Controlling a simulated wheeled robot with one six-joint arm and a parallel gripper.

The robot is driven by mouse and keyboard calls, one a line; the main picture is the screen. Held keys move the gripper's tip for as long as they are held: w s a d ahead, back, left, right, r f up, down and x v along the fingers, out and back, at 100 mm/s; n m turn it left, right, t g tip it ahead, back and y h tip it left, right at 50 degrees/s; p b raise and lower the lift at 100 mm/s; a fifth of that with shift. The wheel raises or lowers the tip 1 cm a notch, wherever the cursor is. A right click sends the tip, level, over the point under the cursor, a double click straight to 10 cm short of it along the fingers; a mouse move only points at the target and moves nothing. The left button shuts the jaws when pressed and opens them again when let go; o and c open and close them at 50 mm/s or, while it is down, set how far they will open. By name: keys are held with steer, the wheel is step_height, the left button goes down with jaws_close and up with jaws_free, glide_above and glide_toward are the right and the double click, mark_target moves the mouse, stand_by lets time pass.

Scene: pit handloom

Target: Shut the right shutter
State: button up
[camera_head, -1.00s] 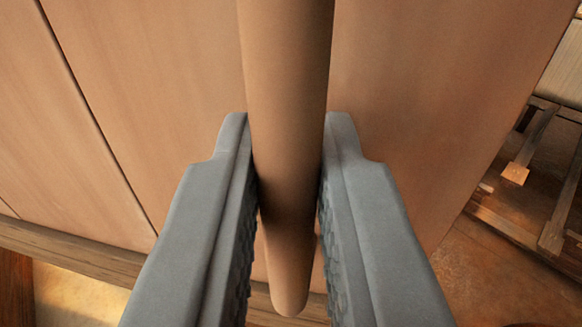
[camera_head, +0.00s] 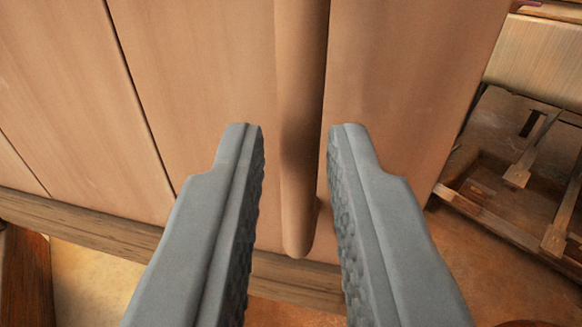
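The shutter (camera_head: 215,90) is a light brown wooden panel with dark vertical seams, filling the upper left and middle of the view. A rounded vertical wooden handle bar (camera_head: 300,110) stands out from it near its right side and ends in a rounded lower tip. My gripper (camera_head: 295,135) is open. Its two grey fingers are on either side of the bar's lower part, with a visible gap on both sides. The bar looks a little beyond the fingertips, and nothing is held. The shutter's top is out of view.
A darker wooden rail (camera_head: 90,235) runs under the shutter's lower edge. Right of the shutter's edge, a wooden loom frame (camera_head: 500,215) stands on a brown earthen floor (camera_head: 490,270), with a pale woven surface (camera_head: 545,60) above it.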

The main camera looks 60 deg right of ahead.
steer(key=v, duration=0.8)
steer(key=shift+s, duration=0.1)
